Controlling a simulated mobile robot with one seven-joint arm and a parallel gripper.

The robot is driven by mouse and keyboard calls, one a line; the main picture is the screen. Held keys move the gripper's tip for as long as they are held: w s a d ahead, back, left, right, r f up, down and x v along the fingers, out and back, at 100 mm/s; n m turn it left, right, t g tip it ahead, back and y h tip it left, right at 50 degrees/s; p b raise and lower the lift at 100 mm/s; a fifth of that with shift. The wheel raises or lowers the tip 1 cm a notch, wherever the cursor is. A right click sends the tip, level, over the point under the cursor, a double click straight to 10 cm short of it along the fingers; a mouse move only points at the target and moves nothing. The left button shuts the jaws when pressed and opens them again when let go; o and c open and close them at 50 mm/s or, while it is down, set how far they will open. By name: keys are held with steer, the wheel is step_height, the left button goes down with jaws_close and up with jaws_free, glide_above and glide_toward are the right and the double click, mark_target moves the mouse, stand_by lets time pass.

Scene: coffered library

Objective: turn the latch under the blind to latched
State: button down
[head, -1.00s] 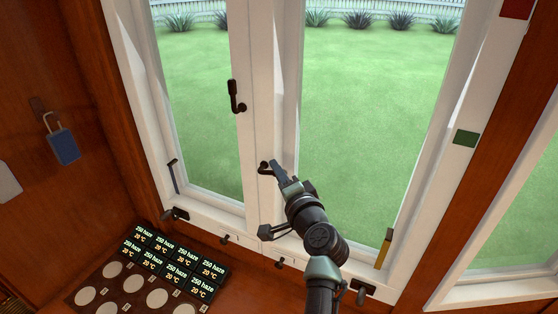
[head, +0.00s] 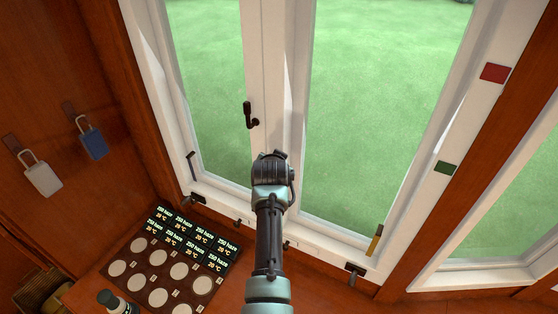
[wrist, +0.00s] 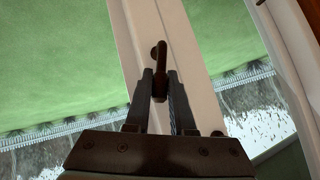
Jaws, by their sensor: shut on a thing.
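In the wrist view a dark latch handle (wrist: 161,62) stands on the white window post. My gripper (wrist: 160,80) is shut on the lower part of this handle, with one finger on each side. In the head view my arm covers my gripper and the latch it holds. Another dark latch (head: 250,117) shows higher on the same post, with its handle hanging down and its lower end turned right. No blind shows in either view, so I cannot tell from it which latch lies under one.
A blue padlock (head: 93,141) and a white padlock (head: 42,176) hang on the left wooden wall. A board with several white discs and dark labelled tiles (head: 200,235) lies below the window, near a dark bottle (head: 110,301). Small dark fittings line the lower frame.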

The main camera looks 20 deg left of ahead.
steer(key=shift+w+a+r+n+g+h+b, duration=0.1)
steer(key=shift+a+n+g+h+b, duration=0.1)
steer(key=shift+a+n+h+b, duration=0.4)
steer(key=shift+w+a+r+n+g+h+b, duration=0.1)
steer(key=shift+a+n+g+h+b, duration=0.15)
steer(key=shift+h+b, duration=0.6)
steer(key=shift+a, duration=0.1)
steer(key=c, duration=0.8)
jaws_free()
steer(key=shift+o, duration=0.2)
steer(key=v, duration=1.3)
steer(key=shift+b, duration=0.45)
